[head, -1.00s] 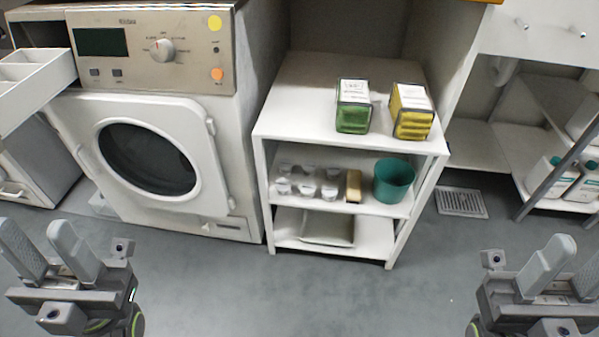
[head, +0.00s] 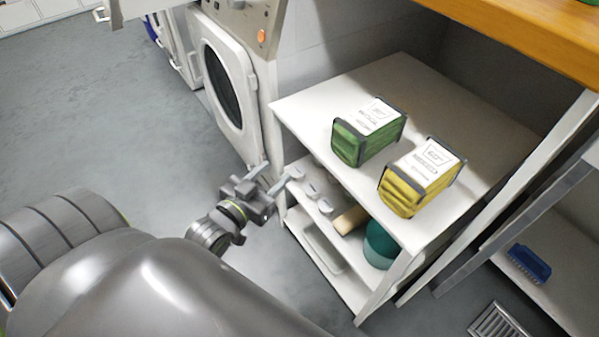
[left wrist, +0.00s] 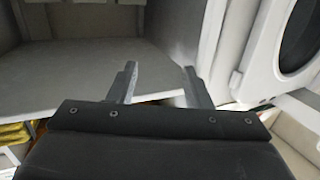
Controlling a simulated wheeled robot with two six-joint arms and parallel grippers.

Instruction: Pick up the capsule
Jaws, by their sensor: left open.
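Several small white capsules (head: 312,190) stand on the middle shelf of the white shelf unit in the head view, partly hidden by the top board. I cannot tell which one the task means. My left gripper (head: 274,180) is open and empty at the left side of the unit, near the capsules in the picture. In the left wrist view its two fingers (left wrist: 160,72) are spread with nothing between them, and no capsule shows there. My right gripper is out of view.
The white unit's top (head: 300,103) holds a green pack (head: 350,146) and a yellow pack (head: 402,194). A tan block (head: 350,220) and a teal bucket (head: 380,246) stand beside the capsules. The washing machine door (head: 226,88) is to the left. Open floor lies left.

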